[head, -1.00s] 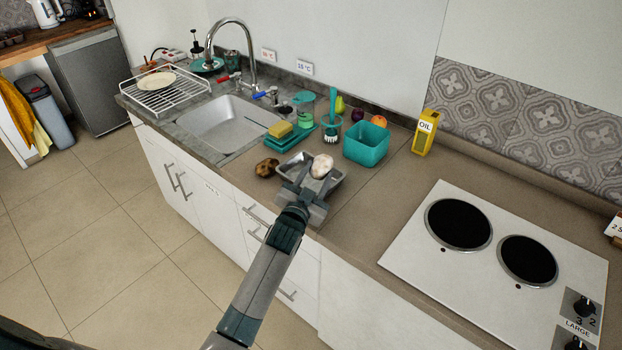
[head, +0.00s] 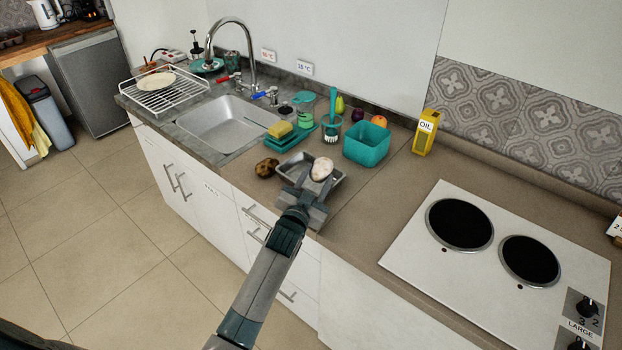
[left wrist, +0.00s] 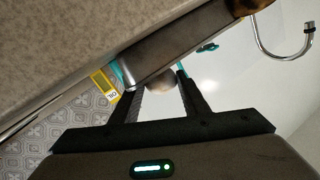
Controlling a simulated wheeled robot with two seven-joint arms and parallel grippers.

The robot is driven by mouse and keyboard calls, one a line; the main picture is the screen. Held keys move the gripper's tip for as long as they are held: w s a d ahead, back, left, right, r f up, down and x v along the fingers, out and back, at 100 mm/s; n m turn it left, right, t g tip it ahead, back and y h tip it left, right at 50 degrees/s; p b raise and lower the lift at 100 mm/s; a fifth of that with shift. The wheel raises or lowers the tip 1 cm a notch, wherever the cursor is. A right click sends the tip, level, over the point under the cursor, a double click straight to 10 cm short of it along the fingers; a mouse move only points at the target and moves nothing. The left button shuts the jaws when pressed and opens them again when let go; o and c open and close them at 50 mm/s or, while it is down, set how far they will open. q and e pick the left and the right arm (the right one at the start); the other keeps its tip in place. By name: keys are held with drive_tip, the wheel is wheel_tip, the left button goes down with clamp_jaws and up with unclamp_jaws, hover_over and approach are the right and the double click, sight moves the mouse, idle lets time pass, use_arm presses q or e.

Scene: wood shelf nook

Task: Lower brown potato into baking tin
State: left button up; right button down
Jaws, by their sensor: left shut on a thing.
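The brown potato (head: 267,168) lies on the counter just left of the grey metal baking tin (head: 337,182). My left gripper (head: 314,178) is at the tin, with its fingers shut on a pale, whitish potato (head: 321,169). That pale potato is over or inside the tin; I cannot tell whether it touches the bottom. In the left wrist view the held potato (left wrist: 162,81) shows between the fingertips, partly behind the tin's wall (left wrist: 172,47). The brown potato shows at the top edge (left wrist: 246,6). My right gripper is not in view.
A teal square container (head: 367,146) stands behind the tin to the right. A yellow oil box (head: 425,133) and the hob (head: 490,250) are to the right.

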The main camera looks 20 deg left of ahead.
use_arm(q)
drive_tip(key=o, duration=1.2)
drive_tip(key=shift+s+f, duration=0.1)
drive_tip(key=shift+f, duration=0.05)
drive_tip(key=shift+s, duration=0.2)
drive_tip(key=shift+s+f, duration=0.1)
drive_tip(key=shift+s, duration=0.6)
drive_tip(key=shift+s+a+r+b, duration=0.15)
drive_tip(key=shift+s+b, duration=0.55)
drive_tip(key=shift+s, duration=1.85)
drive_tip(key=shift+s+d+r+b, duration=0.2)
drive_tip(key=shift+s+b, duration=0.45)
drive_tip(key=shift+s, duration=1.95)
drive_tip(key=shift+s+a+r+b, duration=0.2)
drive_tip(key=shift+s+b, duration=0.5)
drive_tip(key=shift+s, duration=1.85)
